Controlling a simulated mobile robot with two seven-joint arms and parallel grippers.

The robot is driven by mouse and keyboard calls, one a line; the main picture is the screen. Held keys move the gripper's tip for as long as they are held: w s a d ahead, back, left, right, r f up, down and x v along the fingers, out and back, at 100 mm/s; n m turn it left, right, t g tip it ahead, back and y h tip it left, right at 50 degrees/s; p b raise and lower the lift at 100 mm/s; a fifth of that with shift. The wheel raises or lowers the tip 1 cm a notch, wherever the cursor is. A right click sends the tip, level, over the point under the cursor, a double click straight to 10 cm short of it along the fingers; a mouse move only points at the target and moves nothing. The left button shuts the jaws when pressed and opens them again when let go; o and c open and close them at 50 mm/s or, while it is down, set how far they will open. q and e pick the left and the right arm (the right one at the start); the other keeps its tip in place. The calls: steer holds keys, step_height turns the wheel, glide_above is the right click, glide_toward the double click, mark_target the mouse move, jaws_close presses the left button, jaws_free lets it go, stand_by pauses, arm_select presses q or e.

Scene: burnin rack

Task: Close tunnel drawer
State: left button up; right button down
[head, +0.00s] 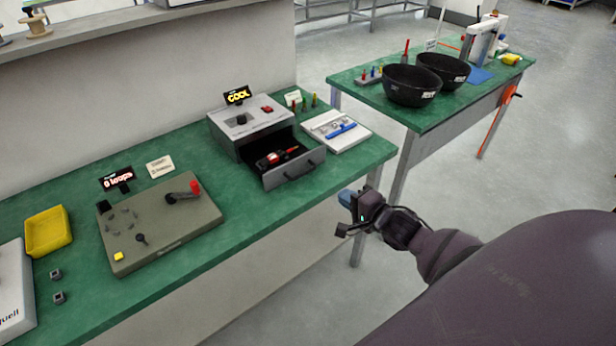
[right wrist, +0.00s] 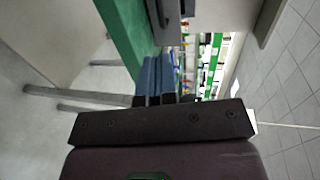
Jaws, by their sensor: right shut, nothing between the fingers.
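The tunnel drawer (head: 291,169) is pulled out of the front of a grey box (head: 247,121) on the green bench. A red and black item (head: 277,157) lies inside the drawer. The box carries a small sign reading "COOL" (head: 236,96). My right gripper (head: 346,198) is off the bench's front edge, to the right of and below the drawer front, apart from it. Its blue fingers are shut and empty; they also show in the right wrist view (right wrist: 156,80). My left gripper is not in view.
A white tray with blue tools (head: 336,131) stands right of the box. A grey panel with a red-knobbed lever (head: 160,222) and a yellow tray (head: 48,231) are to the left. A second bench with black bowls (head: 411,86) stands behind, across a gap.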

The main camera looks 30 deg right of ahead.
steer(key=b+x, duration=0.1)
steer(key=x, duration=1.2)
steer(key=shift+w+a+f+b, duration=0.1)
steer(key=shift+w+f+b, duration=0.1)
steer(key=shift+w+b, duration=0.15)
steer(key=shift+w, duration=0.15)
steer(key=b, duration=0.2)
glide_toward(280, 152)
steer(key=x, duration=0.3)
steer(key=shift+w+a+f, duration=0.2)
steer(key=shift+f, duration=0.2)
steer(key=b+x, duration=0.1)
steer(key=x, duration=0.1)
steer(key=r+b+x, duration=0.1)
steer(key=x, duration=0.2)
steer(key=shift+w, duration=0.6)
steer(key=shift+w+r, duration=0.15)
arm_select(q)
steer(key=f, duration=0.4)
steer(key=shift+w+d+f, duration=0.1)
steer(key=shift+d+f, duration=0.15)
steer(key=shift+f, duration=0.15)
arm_select(e)
steer(key=shift+w+r, duration=0.1)
steer(key=shift+r, duration=0.25)
